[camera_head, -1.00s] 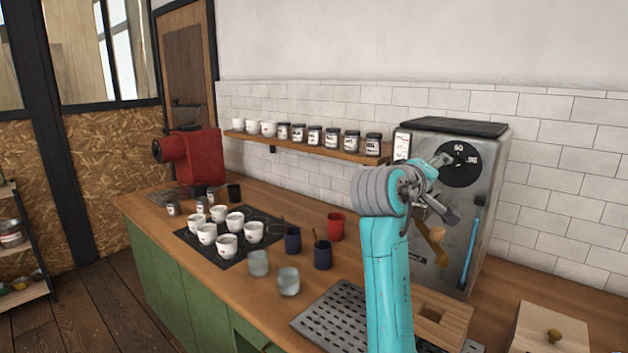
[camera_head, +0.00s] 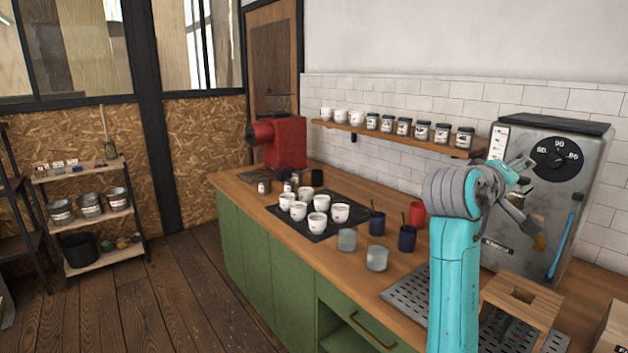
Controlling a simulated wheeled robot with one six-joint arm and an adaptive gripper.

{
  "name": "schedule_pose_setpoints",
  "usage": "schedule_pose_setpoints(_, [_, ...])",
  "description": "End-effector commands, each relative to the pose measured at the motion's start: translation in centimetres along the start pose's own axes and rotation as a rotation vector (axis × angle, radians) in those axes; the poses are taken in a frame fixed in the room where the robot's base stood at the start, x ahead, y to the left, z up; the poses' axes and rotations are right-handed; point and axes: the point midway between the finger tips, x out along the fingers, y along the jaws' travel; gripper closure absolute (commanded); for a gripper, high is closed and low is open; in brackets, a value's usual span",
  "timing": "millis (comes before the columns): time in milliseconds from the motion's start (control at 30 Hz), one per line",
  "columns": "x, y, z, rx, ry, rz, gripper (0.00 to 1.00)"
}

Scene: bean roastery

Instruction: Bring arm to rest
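My teal arm (camera_head: 457,270) rises at the right of the view, in front of the counter. It is bent at a grey joint near the top.
A wall shelf (camera_head: 395,137) carries jars. The floor (camera_head: 150,300) at left is clear, before a rack (camera_head: 102,262).

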Motion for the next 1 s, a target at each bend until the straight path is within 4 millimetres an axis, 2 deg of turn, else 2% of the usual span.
schedule_pose_setpoints(67, [0.0,0.0,0.0,0.0,0.0,0.0,0.33])
schedule_pose_setpoints(333, [0.1,-2.9,0.8,-0.01,0.031,-0.012,0.33])
schedule_pose_setpoints(567, [0.1,-6.4,1.8,-0.02,0.073,-0.028,0.33])
schedule_pose_setpoints(767, [-0.2,-11.0,3.6,-0.028,0.127,-0.056,0.33])
schedule_pose_setpoints(1000, [-2.0,-19.5,7.7,-0.025,0.23,-0.125,0.33])
